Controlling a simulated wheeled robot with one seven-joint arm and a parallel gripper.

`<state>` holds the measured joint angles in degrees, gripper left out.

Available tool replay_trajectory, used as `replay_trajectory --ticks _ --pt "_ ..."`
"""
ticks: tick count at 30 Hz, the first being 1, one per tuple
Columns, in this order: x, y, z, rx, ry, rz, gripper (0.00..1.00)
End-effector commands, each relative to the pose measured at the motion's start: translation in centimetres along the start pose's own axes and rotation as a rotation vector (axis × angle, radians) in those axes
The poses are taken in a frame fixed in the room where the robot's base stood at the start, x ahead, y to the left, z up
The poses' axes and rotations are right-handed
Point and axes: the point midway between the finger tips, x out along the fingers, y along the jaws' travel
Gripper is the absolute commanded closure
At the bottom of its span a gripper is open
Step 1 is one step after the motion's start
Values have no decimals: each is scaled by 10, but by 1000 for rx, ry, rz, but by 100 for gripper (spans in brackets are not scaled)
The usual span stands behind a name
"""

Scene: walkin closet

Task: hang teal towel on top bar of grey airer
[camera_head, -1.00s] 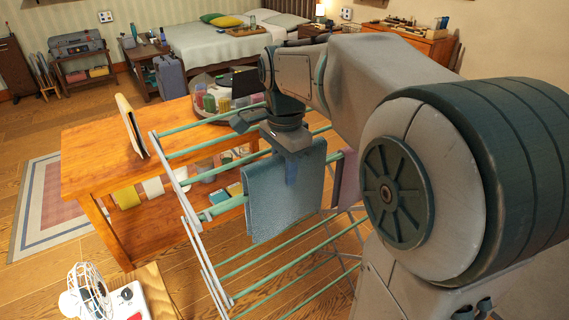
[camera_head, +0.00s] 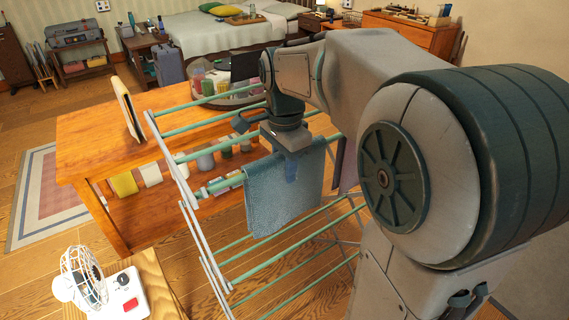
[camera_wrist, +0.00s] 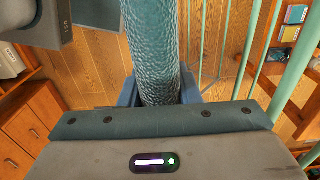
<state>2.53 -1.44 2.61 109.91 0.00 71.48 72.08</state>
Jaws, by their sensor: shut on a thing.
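The teal towel (camera_head: 282,195) hangs folded from my gripper (camera_head: 290,168), which is shut on its top edge. The towel also shows end-on between the fingers in the wrist view (camera_wrist: 152,50). The grey airer (camera_head: 187,205) has pale green bars and stands around and behind the towel in the head view. One bar runs in behind the towel's left edge. In the wrist view, bars (camera_wrist: 297,70) pass to the right of the towel, apart from it. I cannot tell whether the towel touches a bar. My arm hides the airer's right end.
A purple cloth (camera_head: 346,165) hangs on the airer to the right. A wooden table (camera_head: 95,140) with a tray of items stands behind the airer. A small stand with a white fan (camera_head: 82,274) is at front left. Wooden floor lies open at left.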

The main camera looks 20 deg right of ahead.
Motion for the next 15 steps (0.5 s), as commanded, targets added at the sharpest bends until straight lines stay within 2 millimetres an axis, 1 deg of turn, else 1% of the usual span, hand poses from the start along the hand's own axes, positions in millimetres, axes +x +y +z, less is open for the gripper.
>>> replay_trajectory --ticks 4,5,6,7,8,15 --pt "0 0 0 0 0 0 100" --pt "0 0 0 0 0 0 68" --pt "0 0 0 0 0 0 56" --pt "0 0 0 0 0 0 48" --pt "0 0 0 0 0 0 45" --pt "0 0 0 0 0 1 45"
